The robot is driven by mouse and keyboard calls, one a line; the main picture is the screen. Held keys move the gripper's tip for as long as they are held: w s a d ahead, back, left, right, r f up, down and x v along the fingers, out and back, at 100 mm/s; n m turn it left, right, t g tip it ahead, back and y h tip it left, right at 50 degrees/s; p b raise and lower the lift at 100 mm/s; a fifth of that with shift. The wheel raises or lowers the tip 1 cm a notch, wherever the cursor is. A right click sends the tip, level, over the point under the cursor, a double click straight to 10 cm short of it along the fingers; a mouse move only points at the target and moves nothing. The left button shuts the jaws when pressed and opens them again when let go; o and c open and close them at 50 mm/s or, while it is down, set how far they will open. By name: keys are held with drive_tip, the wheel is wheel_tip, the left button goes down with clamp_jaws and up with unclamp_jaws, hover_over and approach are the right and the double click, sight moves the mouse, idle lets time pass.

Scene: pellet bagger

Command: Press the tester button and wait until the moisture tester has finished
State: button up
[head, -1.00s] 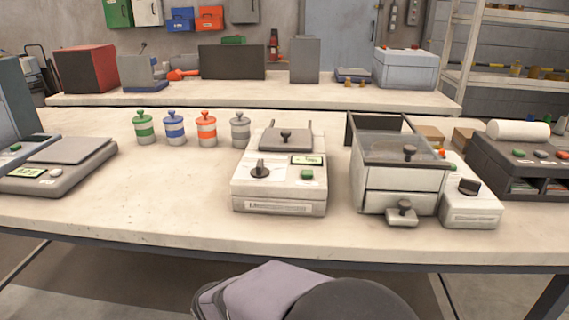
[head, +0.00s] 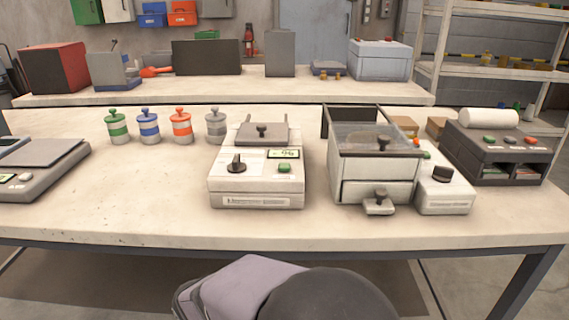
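The device that looks like the moisture tester (head: 255,201) stands in the middle of the bench. It is a pale box with a black knob (head: 236,164), a green button (head: 285,168) and a small lit display (head: 283,154). The display shows dark characters on green, too small to read surely. A grey lid (head: 262,140) with a dark knob lies flat over its back part and looks shut. My gripper is not in view; only rounded grey and dark parts of my own body show at the bottom edge, apart from the tester.
Several lidded jars, one blue (head: 149,127), stand left of the tester. A scale (head: 40,165) is at the far left. A clear-topped box with a drawer (head: 375,190) and a dark printer-like unit (head: 500,150) stand right. The bench front (head: 130,215) is bare.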

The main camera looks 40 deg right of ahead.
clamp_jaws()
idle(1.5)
